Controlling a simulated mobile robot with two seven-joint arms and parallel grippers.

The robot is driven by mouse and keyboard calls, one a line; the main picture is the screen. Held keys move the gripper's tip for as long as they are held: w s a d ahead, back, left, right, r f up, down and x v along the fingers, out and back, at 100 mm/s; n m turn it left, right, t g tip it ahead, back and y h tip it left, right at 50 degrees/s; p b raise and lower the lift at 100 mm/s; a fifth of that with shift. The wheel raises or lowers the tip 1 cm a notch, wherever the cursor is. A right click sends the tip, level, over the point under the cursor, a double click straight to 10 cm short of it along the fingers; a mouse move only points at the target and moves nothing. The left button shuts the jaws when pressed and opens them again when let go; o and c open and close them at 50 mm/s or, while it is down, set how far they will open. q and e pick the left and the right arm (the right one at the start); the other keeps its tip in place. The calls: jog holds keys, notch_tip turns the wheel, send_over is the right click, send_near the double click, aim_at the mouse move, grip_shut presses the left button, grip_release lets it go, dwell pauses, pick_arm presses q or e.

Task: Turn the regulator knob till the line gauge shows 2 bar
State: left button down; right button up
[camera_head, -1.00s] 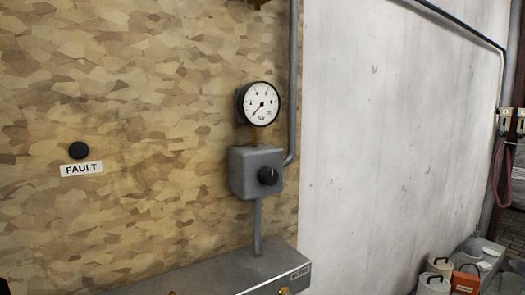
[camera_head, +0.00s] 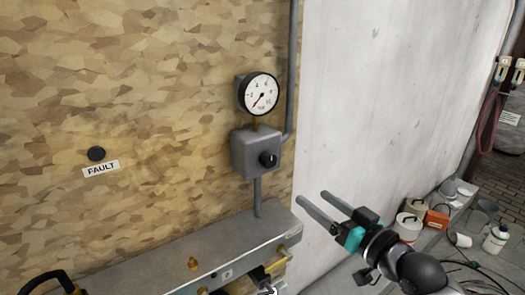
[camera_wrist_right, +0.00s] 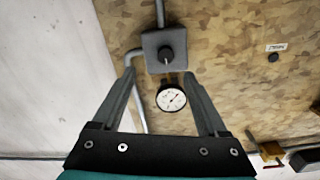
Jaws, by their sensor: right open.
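The black regulator knob (camera_head: 269,160) sits on the front of a grey box (camera_head: 245,152) on the wooden wall. The white round line gauge (camera_head: 260,93) is above it; its red needle points to the lower left, near the low end, but the exact reading is too small to tell. My right gripper (camera_head: 324,203) is open and empty, below and to the right of the knob, apart from it. In the right wrist view, the knob (camera_wrist_right: 165,58) and gauge (camera_wrist_right: 171,98) appear upside down beyond the open fingers (camera_wrist_right: 158,75). My left gripper is out of view.
A grey ledge (camera_head: 150,262) with brass fittings (camera_head: 193,264) runs below the box. A grey pipe (camera_head: 292,70) runs beside the gauge. A FAULT label (camera_head: 101,168) and black button (camera_head: 96,154) are on the left. Containers (camera_head: 437,218) stand on the right.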

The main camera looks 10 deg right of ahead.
aim_at(271, 164)
jog(key=x, duration=0.5)
jog(key=r+x, duration=0.1)
jog(key=x, duration=0.4)
jog(key=a+x, duration=0.1)
jog(key=x, duration=0.4)
jog(key=shift+r+p, duration=0.35)
jog(key=shift+p, duration=0.05)
grip_shut()
dwell(0.4)
